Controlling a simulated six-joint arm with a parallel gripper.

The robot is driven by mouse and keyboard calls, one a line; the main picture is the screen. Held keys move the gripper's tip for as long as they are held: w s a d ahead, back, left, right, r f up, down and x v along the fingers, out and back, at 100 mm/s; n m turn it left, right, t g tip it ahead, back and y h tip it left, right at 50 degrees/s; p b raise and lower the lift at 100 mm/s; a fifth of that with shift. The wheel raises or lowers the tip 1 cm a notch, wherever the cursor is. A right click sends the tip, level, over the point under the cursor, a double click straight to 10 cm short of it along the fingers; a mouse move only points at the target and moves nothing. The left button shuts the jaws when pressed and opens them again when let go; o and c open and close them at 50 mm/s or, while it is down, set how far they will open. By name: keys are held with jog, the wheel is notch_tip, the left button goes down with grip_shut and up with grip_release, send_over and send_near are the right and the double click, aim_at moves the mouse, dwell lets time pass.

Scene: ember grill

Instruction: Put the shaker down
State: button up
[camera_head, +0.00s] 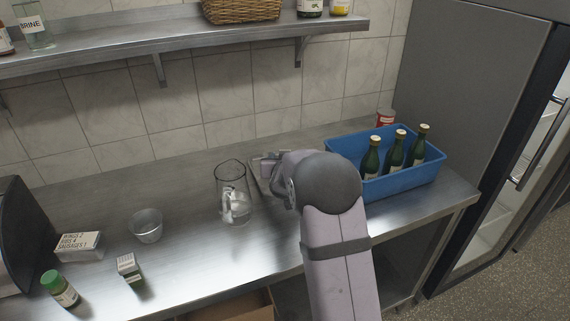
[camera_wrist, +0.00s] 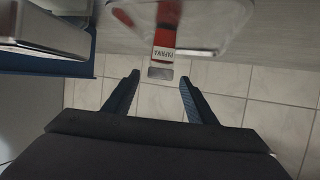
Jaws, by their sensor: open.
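A red shaker with a white label (camera_wrist: 163,38) and a grey end is in the wrist view, upside down in the picture. It appears to stand on or just in front of a pale tray (camera_wrist: 215,25). My gripper (camera_wrist: 160,80) is open, with one dark blue finger to each side of the shaker's grey end. I cannot tell whether the fingers touch it. In the head view my wrist hides the shaker, and only an edge of the tray (camera_head: 256,178) shows.
A glass pitcher (camera_head: 233,190) stands close left of my gripper. A blue crate (camera_head: 400,183) with green bottles is at right, with a red can (camera_head: 385,118) behind it. A shelf (camera_head: 180,42) hangs above.

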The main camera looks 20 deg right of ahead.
jog(key=shift+v, duration=1.8)
